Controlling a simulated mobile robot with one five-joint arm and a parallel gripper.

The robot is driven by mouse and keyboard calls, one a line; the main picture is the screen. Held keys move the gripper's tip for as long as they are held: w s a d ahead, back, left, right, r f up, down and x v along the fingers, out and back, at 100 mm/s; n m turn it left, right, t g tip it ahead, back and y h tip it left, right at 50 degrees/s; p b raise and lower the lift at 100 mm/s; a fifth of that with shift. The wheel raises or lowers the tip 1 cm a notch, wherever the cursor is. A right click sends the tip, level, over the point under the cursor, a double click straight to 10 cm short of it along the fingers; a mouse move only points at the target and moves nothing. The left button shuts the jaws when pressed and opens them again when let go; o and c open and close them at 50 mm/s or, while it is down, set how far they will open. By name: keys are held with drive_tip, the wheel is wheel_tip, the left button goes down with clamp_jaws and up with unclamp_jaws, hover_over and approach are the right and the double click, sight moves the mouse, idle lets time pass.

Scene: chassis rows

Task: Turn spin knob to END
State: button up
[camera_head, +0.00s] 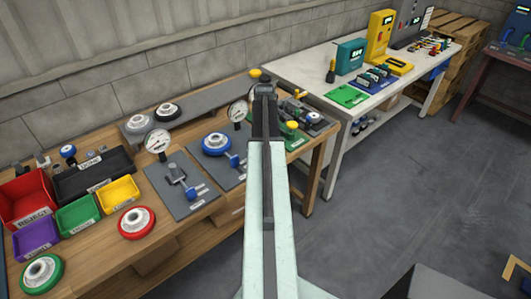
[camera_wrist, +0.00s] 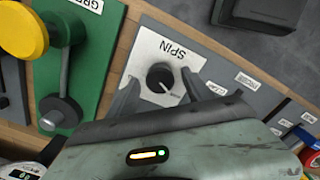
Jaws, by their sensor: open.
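The spin knob (camera_wrist: 160,77) is a small round black knob with a white pointer line. It sits on a white square plate (camera_wrist: 178,48) marked SPIN in the wrist view. The pointer slants toward the plate's lower right in that view. My gripper (camera_wrist: 158,80) is open, with one finger on each side of the knob. I cannot tell whether the fingers touch it. Other lettering on the plate is partly hidden by my gripper, and I cannot make out an END mark. In the head view my arm and gripper (camera_head: 264,92) hide the knob.
A green panel (camera_wrist: 95,65) with a yellow knob (camera_wrist: 22,30) and a grey lever stands close on the left in the wrist view. Labelled grey panels lie to the right. In the head view, gauges, a blue wheel (camera_head: 216,144) and coloured bins line the wooden bench.

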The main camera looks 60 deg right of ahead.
drive_tip(key=shift+f, duration=0.25)
drive_tip(key=shift+s+d, duration=0.1)
clamp_jaws()
drive_tip(key=shift+m, duration=0.3)
drive_tip(key=m, duration=1.1)
drive_tip(key=shift+m, duration=0.4)
drive_tip(key=m, duration=1.2)
drive_tip(key=shift+m, duration=0.3)
